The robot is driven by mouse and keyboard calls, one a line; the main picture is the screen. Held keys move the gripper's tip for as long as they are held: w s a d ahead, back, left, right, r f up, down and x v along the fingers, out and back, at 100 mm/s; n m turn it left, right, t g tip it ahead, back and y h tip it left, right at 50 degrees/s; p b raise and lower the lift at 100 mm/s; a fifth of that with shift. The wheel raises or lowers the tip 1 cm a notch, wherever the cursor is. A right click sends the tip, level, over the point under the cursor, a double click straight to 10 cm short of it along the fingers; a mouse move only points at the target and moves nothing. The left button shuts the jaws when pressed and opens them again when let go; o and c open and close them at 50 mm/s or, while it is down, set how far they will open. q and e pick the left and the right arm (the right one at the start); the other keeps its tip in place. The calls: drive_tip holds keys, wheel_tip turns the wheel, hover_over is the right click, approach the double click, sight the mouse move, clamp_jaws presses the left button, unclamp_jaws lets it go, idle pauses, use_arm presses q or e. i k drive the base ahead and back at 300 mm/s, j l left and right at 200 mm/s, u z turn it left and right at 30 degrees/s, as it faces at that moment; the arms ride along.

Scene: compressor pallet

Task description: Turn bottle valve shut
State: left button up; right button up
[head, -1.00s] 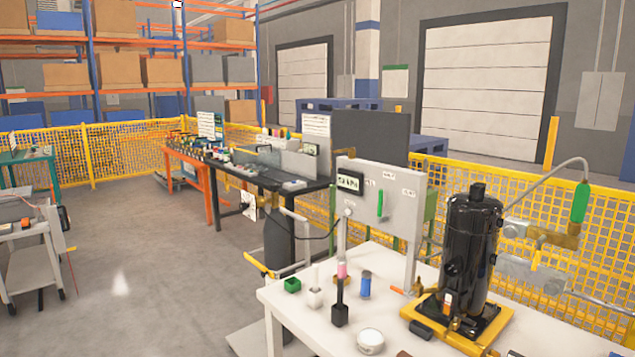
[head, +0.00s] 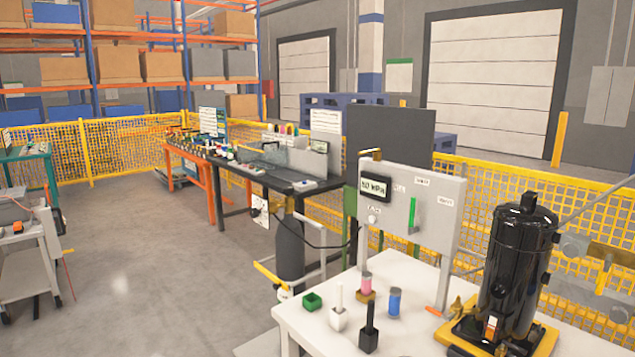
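A dark grey gas bottle (head: 290,248) stands upright on a small trolley (head: 272,276) with yellow parts, left of the white table. A brass-coloured valve (head: 284,205) sits at its top, small in the head view. I cannot tell how far it is turned. A dark hose (head: 325,247) runs from the bottle's top towards the grey panel (head: 410,215). Neither of my grippers shows in the view.
A dark workbench (head: 262,180) stands behind the bottle. The floor (head: 150,270) to its left is clear.

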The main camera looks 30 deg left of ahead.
sight(287, 190)
drive_tip(key=i+j+z, duration=0.1)
drive_tip(key=j, duration=0.4)
drive_tip(key=i+j+z, duration=0.15)
drive_tip(key=j, duration=0.3)
drive_tip(key=i+j+z, duration=0.1)
drive_tip(key=j, duration=0.4)
drive_tip(key=i+j+z, duration=0.1)
drive_tip(key=j, duration=0.4)
drive_tip(key=i+j, duration=0.1)
drive_tip(key=j, duration=1)
drive_tip(key=i+j, duration=0.15)
drive_tip(key=j, duration=0.4)
